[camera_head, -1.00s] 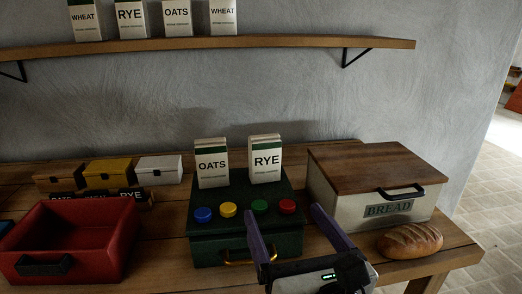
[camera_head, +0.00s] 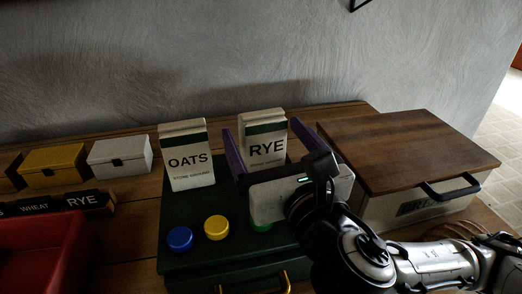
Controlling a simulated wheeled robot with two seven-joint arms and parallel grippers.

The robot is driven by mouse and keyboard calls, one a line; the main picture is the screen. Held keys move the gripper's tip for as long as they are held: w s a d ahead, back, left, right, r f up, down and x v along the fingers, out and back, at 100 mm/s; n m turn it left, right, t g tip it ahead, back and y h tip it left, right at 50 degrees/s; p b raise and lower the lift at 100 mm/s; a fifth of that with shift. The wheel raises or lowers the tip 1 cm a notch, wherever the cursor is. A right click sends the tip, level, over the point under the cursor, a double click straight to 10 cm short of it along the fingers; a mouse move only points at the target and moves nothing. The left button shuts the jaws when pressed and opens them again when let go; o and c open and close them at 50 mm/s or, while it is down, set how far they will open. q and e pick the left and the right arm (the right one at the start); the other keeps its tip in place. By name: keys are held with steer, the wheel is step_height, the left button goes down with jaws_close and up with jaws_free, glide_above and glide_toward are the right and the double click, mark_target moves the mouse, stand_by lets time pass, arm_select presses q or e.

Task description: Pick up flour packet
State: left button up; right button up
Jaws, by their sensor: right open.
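The RYE flour packet (camera_head: 264,143) stands upright on the back of the dark green box (camera_head: 180,258), white with a green band. The OATS packet (camera_head: 188,158) stands upright to its left, on the same box. My right gripper (camera_head: 262,128) is open, with its purple fingers on the left and right sides of the RYE packet. I cannot tell whether either finger touches it. The gripper body hides the packet's lower part. My left gripper is not in view.
Blue (camera_head: 180,239) and yellow (camera_head: 216,227) buttons sit on the green box; a green one is mostly hidden. A bread box (camera_head: 405,150) with a wooden lid stands at right. Yellow (camera_head: 52,165) and white (camera_head: 121,157) small boxes and a red drawer (camera_head: 60,232) are at left.

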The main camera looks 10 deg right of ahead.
mark_target(256, 111)
steer(key=shift+w, duration=1.15)
steer(key=shift+w+a, duration=0.1)
steer(key=shift+w, duration=2.95)
steer(key=c, duration=1.2)
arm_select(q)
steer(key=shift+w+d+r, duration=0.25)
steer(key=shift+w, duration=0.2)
arm_select(e)
steer(key=shift+c, duration=1.3)
steer(key=shift+r, duration=0.1)
